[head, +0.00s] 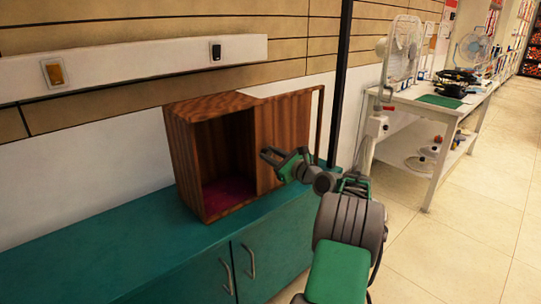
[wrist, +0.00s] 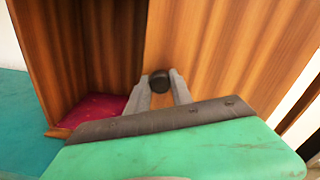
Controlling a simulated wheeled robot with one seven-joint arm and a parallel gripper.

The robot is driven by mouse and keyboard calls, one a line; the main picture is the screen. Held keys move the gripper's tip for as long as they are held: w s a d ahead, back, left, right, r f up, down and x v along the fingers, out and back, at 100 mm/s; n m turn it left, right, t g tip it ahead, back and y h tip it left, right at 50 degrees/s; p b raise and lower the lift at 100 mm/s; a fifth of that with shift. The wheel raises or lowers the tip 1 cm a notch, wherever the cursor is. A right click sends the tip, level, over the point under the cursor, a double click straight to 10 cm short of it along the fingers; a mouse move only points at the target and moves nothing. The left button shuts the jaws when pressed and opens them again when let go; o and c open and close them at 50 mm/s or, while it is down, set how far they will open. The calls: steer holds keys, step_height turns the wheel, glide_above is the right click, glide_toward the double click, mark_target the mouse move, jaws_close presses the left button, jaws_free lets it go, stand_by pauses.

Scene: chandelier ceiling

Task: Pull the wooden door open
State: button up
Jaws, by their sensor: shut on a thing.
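The wooden cabinet (head: 183,155) stands on a teal counter, its left part open with a dark interior and a red floor. The wooden door (head: 283,125) is the lighter panel at the right of the opening; it also fills the right of the wrist view (wrist: 225,50). The opening shows beside it, so the door stands at least partly open. A round black knob (wrist: 159,80) is on the door near its left edge. My gripper (head: 268,156) is at the door, shut on the knob, one finger on each side in the wrist view (wrist: 161,88). The head view hides the knob.
The teal counter (head: 100,262) runs below the cabinet, with handled doors in front. A thin dark pole (head: 341,75) rises behind my arm. A white table (head: 440,105) with fans and pans stands at the right. The tiled floor (head: 450,240) at right is clear.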

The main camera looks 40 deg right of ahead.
jaws_close()
stand_by(0.7)
